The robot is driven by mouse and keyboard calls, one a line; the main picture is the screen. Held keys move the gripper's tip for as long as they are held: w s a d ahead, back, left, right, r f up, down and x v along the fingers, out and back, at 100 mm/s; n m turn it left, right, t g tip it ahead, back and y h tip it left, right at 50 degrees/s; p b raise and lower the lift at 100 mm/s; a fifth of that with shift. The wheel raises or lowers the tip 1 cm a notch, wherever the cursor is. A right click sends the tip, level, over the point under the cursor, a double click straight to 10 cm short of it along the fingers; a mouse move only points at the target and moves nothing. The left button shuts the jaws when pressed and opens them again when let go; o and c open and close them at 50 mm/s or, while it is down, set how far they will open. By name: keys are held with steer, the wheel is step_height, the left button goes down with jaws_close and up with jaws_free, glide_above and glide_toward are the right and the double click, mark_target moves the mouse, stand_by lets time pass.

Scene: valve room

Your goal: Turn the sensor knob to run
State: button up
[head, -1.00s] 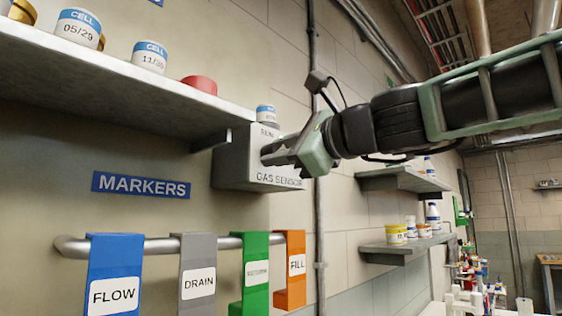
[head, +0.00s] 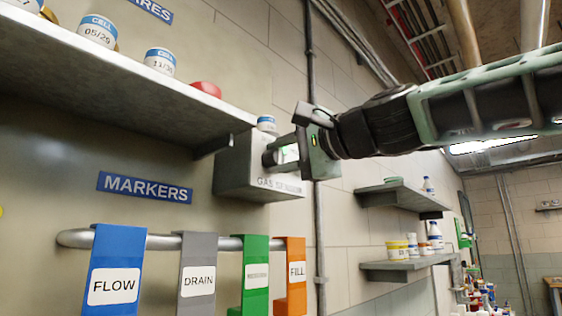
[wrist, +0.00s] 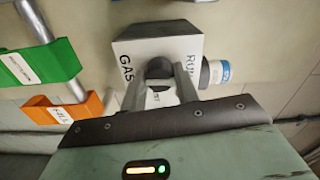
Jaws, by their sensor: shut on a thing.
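The gas sensor (head: 237,170) is a grey box on the wall below the right end of the shelf. In the wrist view the box (wrist: 135,48) appears turned on its side, with "GAS" and "RUN" lettering partly covered. Its dark round knob (wrist: 158,68) sits on the front face between my fingertips. My gripper (head: 280,153) is at the front of the box, and its two fingers (wrist: 160,84) are shut on the knob. The knob's pointer is hidden, so its setting cannot be told.
A small white-and-blue cell (head: 266,123) stands on top of the box, close to my gripper. The shelf (head: 120,85) juts out at upper left. A rail with hanging markers (head: 118,268) is below. A vertical pipe (head: 318,230) runs just right of the box.

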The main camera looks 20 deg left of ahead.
steer(key=shift+f+n, duration=0.1)
steer(key=shift+n, duration=0.3)
steer(key=o, duration=1)
steer(key=shift+c, duration=0.2)
steer(key=b+v, duration=0.9)
steer(key=v, duration=0.8)
steer(key=shift+d, duration=0.2)
steer(key=shift+s, duration=0.15)
